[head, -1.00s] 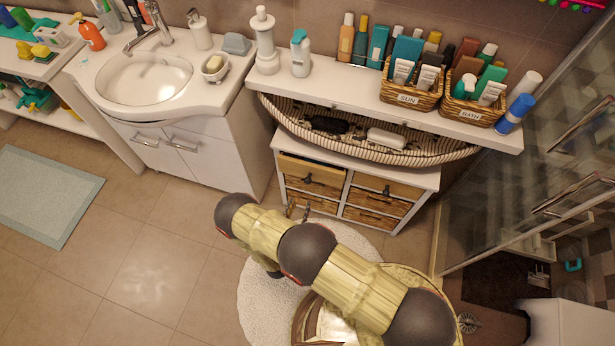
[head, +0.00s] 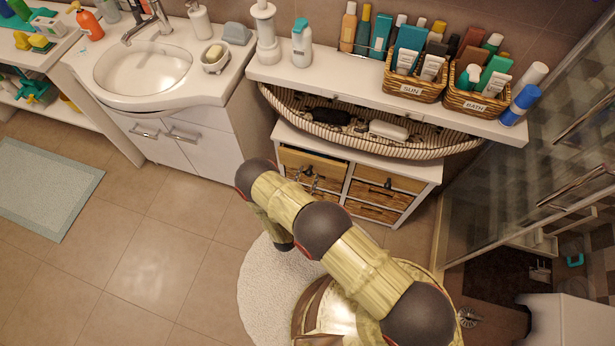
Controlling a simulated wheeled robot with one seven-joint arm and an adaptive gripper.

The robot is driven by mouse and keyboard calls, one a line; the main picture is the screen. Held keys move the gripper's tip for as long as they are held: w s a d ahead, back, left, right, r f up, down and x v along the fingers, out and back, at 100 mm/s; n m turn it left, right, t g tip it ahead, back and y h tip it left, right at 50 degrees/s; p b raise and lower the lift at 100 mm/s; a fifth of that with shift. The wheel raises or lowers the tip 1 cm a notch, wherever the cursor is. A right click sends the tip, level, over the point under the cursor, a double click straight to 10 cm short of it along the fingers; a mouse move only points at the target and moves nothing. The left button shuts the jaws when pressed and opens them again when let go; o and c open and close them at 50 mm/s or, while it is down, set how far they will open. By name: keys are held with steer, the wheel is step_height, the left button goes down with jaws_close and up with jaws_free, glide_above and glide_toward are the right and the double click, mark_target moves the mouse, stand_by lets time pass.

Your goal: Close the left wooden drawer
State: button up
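The left wooden drawer (head: 318,165) is the upper left one in the small white cabinet (head: 424,187) in the head view. Its light wood front sits close under the cabinet top, and I cannot tell whether it is fully flush. My gripper (head: 312,183) is small in the view, right at the front of this drawer near its handle. The fingers look at or very near the wood; contact is unclear. My arm and the small scale hide whether the fingers are open or shut. The right wooden drawer (head: 400,181) beside it looks shut, with a dark knob.
Wicker drawers (head: 378,195) fill the lower rows. Above the cabinet are a striped basket (head: 440,146) and a white shelf (head: 345,79) with bottles. A sink unit (head: 205,152) stands left, a glass shower (head: 545,160) right. A round white rug (head: 262,285) lies on the floor.

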steer(key=shift+w+d, duration=0.1)
steer(key=shift+w, duration=0.15)
steer(key=shift+c, duration=0.5)
jaws_close()
stand_by(0.4)
